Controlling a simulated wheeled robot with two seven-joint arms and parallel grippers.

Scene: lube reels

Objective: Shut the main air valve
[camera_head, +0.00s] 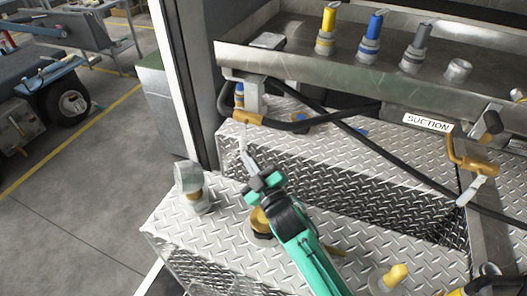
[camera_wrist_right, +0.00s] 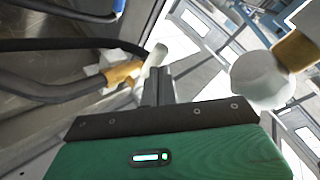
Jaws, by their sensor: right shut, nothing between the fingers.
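A brass valve (camera_head: 246,118) sits on the black hose at the left end of the steel tray. I take it for the main air valve, though no label on it is readable. Its pale lever (camera_head: 242,138) hangs down from it. In the right wrist view the brass valve body (camera_wrist_right: 122,73) lies left of the fingers, and the pale lever (camera_wrist_right: 154,58) stands just beyond the fingertips. My right gripper (camera_head: 250,158) is shut and empty, its tips close to the lever's lower end. I cannot tell whether they touch. My left gripper is out of view.
A second brass valve (camera_head: 478,163) with a pale handle is at the right, near the SUCTION label (camera_head: 428,123). Black hoses cross the diamond-plate box. A grey-capped fitting (camera_head: 192,187) stands left of my right gripper. Open floor lies at the left.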

